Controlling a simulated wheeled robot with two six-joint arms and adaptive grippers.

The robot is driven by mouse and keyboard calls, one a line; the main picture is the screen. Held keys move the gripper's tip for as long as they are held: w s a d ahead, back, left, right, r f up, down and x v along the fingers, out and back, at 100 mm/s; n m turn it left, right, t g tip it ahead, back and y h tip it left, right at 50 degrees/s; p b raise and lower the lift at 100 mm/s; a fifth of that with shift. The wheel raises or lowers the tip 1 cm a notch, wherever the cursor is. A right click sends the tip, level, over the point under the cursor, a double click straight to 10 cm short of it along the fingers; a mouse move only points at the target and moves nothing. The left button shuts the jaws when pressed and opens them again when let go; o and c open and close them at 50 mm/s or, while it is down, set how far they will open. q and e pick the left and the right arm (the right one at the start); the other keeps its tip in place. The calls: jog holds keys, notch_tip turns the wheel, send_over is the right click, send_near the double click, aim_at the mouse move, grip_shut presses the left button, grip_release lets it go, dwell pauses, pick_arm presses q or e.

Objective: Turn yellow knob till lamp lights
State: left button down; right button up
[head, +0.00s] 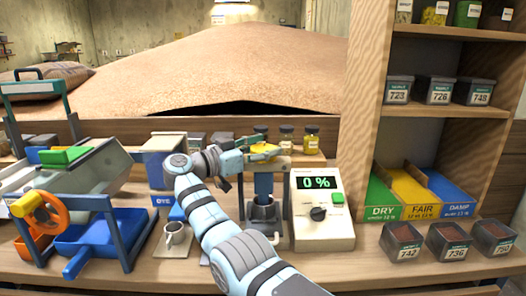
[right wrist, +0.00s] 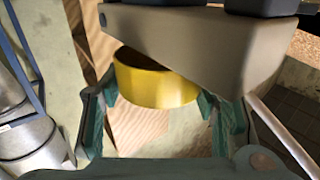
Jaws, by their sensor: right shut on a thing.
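In the right wrist view the yellow knob (right wrist: 155,84) shows as a smooth round drum. My right gripper (right wrist: 158,98) is shut on it, with a teal fingertip on either side. In the head view my right gripper (head: 257,152) reaches the knob from the left and partly covers it. I cannot pick out a lit lamp on the device. My left gripper is not in view.
A white meter (head: 322,228) reading 0 % stands just right of the device. A metal cup (head: 174,236) and a blue machine with an orange wheel (head: 42,216) are at left. Sample tins (head: 404,242) line the right. Small jars (head: 310,140) stand behind.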

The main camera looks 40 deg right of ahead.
aim_at(253, 152)
dwell(0.3)
jog(key=o, duration=1.2)
jog(key=a, duration=0.7)
jog(key=shift+w+a, duration=0.1)
jog(key=shift+a, duration=0.2)
jog(key=shift+d, duration=0.1)
